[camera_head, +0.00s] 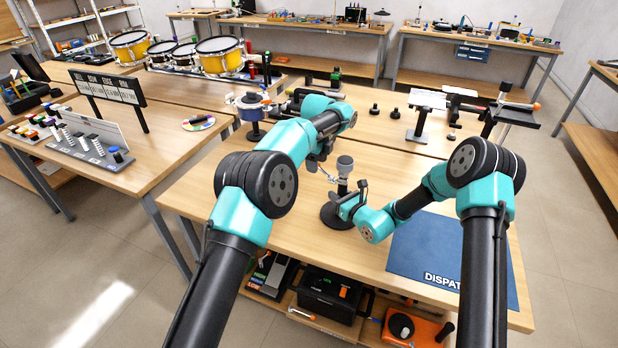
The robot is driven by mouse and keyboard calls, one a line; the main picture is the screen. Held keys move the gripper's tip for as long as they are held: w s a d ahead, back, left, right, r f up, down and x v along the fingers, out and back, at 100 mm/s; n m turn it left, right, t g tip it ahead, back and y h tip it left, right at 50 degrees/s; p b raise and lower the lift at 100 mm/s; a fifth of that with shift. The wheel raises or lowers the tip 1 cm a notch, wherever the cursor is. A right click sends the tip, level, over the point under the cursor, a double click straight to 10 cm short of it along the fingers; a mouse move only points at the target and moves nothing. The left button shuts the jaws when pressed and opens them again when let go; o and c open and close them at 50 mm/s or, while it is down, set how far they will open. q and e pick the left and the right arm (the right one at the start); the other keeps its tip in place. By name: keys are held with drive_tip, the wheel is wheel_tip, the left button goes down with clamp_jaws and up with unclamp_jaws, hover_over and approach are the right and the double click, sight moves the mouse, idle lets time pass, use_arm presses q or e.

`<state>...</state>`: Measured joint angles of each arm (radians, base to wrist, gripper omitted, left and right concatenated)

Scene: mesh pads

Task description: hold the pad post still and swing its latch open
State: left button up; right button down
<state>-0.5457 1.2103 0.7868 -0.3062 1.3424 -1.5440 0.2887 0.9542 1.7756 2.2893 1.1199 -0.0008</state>
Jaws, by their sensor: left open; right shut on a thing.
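The pad post stands upright on a round black base (333,217) near the middle of the front table, with a small grey round pad (345,162) on top. A thin light latch arm (327,176) sticks out from the post to the left, below the pad. My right gripper (347,203) comes in low from the right and is shut on the post just above the base; its fingers hide part of the post. My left gripper (317,169) points down beside the latch arm, left of the pad, and is open. I cannot tell whether it touches the latch.
A blue mat (440,262) lies on the table at the right. Black stands (418,125) and small black knobs (375,109) are toward the back. The table left of the base is clear.

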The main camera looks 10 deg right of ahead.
drive_tip(key=shift+s+f, duration=0.1)
drive_tip(key=shift+f, duration=0.05)
use_arm(q)
wheel_tip(320, 180, up, 12)
drive_tip(key=shift+f, duration=0.15)
idle(0.4)
idle(0.4)
use_arm(e)
drive_tip(key=c, duration=0.7)
unclamp_jaws()
drive_tip(key=v, duration=1.2)
use_arm(q)
drive_tip(key=shift+f, duration=0.1)
